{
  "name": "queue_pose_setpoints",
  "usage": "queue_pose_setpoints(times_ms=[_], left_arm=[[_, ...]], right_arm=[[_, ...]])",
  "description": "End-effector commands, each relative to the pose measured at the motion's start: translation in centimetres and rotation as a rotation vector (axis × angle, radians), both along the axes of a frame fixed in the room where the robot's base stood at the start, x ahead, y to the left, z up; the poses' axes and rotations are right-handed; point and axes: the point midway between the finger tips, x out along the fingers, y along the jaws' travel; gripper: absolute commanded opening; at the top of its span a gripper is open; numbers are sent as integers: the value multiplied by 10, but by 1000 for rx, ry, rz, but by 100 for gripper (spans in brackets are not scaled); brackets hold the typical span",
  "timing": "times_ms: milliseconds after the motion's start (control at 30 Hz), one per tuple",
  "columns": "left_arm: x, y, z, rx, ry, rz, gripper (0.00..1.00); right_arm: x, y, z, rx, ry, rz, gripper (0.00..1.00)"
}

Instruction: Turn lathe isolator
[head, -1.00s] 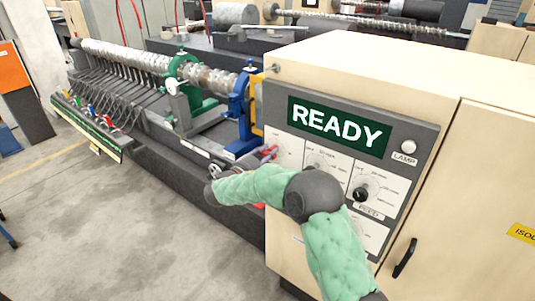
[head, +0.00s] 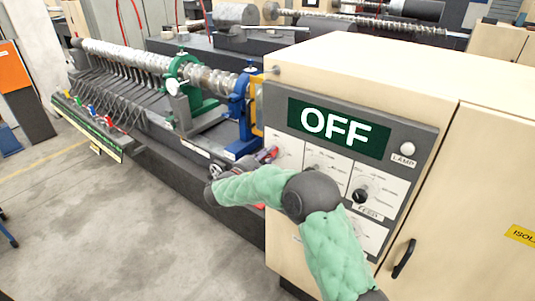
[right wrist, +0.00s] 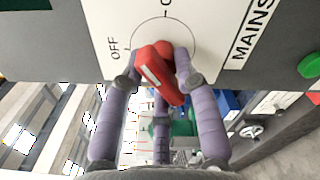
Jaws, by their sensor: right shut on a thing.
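The lathe isolator is a red knob (right wrist: 158,72) on the panel, with "OFF" and "MAINS" printed around its dial in the right wrist view. It has a white stripe and sits tilted; I cannot tell which mark it points at. My right gripper (right wrist: 155,68) has its purple-grey fingers shut around the knob. In the head view the red knob (head: 268,154) shows at the panel's left edge, partly hidden by my right gripper (head: 260,158). The display (head: 337,127) above reads "OFF". My left gripper is not in view.
The beige cabinet (head: 480,130) carries a lamp (head: 408,149) and a black feed knob (head: 361,195). A black door handle (head: 404,259) sticks out below. The lathe bed with a blue rest (head: 240,115) and green rest (head: 185,75) stands left. The floor in front is clear.

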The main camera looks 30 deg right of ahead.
Motion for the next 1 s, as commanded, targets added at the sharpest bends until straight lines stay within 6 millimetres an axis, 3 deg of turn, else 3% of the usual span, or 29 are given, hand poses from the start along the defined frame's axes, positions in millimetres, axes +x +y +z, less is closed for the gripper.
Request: queue_pose_setpoints(times_ms=[33, 1000], left_arm=[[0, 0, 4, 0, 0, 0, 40], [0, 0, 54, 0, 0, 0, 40]], right_arm=[[1, 0, 7, -21, 31, 2, 0], [5, 1, 4, -335, 788, 2, 0]])
